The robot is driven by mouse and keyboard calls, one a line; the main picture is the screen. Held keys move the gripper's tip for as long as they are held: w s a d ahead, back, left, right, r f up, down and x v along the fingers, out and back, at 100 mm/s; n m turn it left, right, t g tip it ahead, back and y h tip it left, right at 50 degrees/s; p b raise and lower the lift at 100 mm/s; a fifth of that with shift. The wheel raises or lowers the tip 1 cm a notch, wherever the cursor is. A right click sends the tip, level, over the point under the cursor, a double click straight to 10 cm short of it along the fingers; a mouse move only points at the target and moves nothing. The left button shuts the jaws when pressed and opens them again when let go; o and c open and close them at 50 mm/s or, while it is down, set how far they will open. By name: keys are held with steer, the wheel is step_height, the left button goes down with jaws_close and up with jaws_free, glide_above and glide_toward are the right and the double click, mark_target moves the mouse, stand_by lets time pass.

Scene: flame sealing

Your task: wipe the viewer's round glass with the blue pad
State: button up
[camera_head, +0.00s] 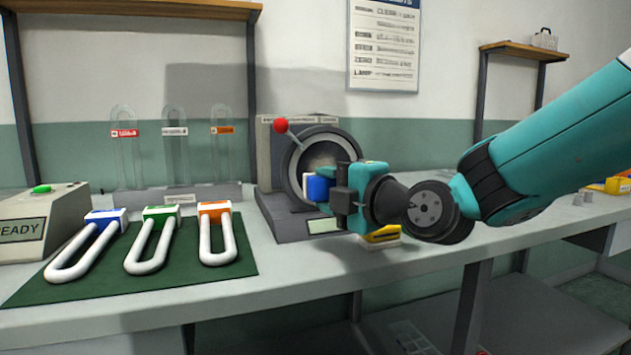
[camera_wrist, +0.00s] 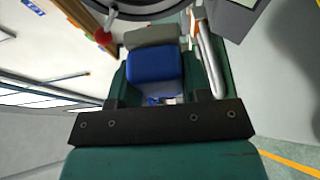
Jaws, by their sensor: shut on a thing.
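The viewer (camera_head: 265,165) is a grey box on the bench with a round glass (camera_head: 318,160) in a dark ring and a red-knobbed lever (camera_head: 281,126). My gripper (camera_head: 322,188) is in front of the glass, shut on the blue pad (camera_head: 315,187). In the wrist view the blue pad (camera_wrist: 155,72) sits between the fingers, with a grey-green strip beyond it. The dark ring's edge (camera_wrist: 140,8) shows at the top of that view. The pad and gripper hide the lower right of the glass. I cannot tell whether the pad touches it.
A green mat (camera_head: 130,280) at left holds U-shaped white tubes with blue, green and orange caps. A box with a green button (camera_head: 41,189) stands far left. Clear U-tubes (camera_head: 172,140) stand behind. A yellow block (camera_head: 382,235) lies below my gripper. The bench front is clear.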

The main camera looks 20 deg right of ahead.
mark_target(300, 174)
steer(key=shift+w+d, duration=0.1)
steer(key=shift+w, duration=0.55)
steer(key=shift+w+p, duration=1.3)
steer(key=shift+w, duration=1.5)
steer(key=shift+w, duration=0.9)
steer(key=d+b, duration=0.2)
steer(key=b, duration=0.1)
steer(key=shift+f, duration=0.2)
steer(key=shift+s+d+r+b, duration=0.1)
steer(key=shift+d+r+b, duration=0.05)
steer(key=shift+d+b, duration=1.55)
steer(key=shift+b, duration=0.35)
steer(key=shift+d+b, duration=0.65)
steer(key=shift+d, duration=0.25)
